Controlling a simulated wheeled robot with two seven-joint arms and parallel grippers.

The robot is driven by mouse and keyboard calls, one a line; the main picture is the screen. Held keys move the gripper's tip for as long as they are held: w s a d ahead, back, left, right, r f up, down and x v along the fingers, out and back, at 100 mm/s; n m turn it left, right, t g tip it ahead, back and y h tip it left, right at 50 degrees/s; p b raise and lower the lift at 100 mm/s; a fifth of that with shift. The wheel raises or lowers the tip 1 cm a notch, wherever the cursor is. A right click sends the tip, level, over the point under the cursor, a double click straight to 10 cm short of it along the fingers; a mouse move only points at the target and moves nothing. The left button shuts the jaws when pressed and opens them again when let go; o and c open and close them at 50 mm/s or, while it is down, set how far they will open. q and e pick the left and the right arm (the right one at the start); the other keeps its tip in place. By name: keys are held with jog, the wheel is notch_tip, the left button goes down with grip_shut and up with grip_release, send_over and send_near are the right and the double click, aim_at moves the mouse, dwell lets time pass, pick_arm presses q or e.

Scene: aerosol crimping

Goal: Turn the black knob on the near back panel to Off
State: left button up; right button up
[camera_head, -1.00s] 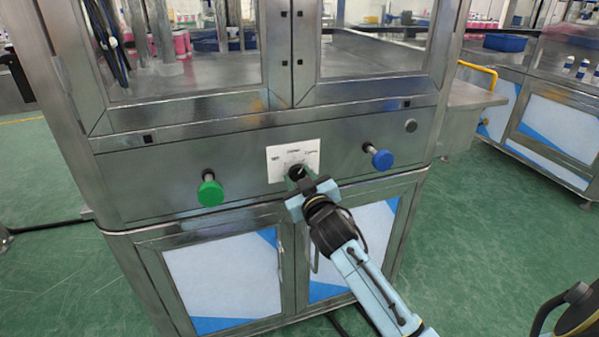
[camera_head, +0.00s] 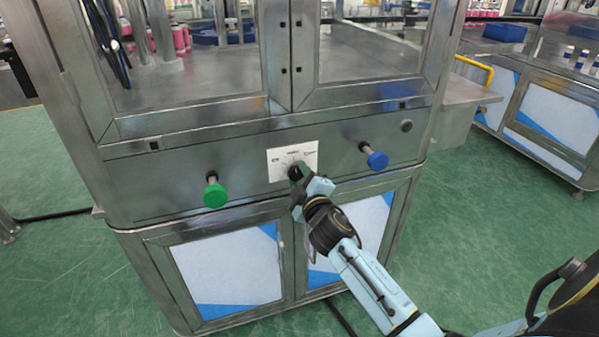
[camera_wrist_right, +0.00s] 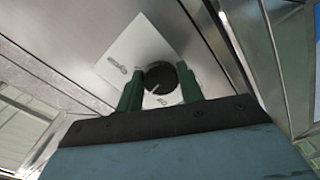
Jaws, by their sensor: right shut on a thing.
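The black knob (camera_head: 295,171) sits on a white label plate (camera_head: 292,155) in the middle of the steel back panel. In the right wrist view the knob (camera_wrist_right: 161,76) shows its round face with a short white line near its lower edge. My right gripper (camera_head: 300,180) is at the knob. In the right wrist view its two green fingers (camera_wrist_right: 160,90) stand on either side of the knob and are shut on it. The lettering on the plate (camera_wrist_right: 135,52) is too small to read. My left gripper is out of view.
A green knob (camera_head: 215,195) is left of the plate and a blue knob (camera_head: 377,160) right of it, both sticking out. A small round button (camera_head: 406,126) is at the panel's right. Cabinet doors (camera_head: 228,268) lie below. Green floor (camera_head: 470,240) is open at right.

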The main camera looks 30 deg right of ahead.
jog(key=n+p, duration=0.1)
jog(key=n, duration=0.3)
jog(key=shift+r+n, duration=0.1)
jog(key=shift+n, duration=0.2)
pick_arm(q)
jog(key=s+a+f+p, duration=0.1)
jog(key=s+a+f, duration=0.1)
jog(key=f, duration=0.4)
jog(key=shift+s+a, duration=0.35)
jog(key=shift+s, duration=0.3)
pick_arm(e)
jog(key=shift+n, duration=1.7)
jog(key=o, duration=1)
jog(key=shift+s, duration=0.1)
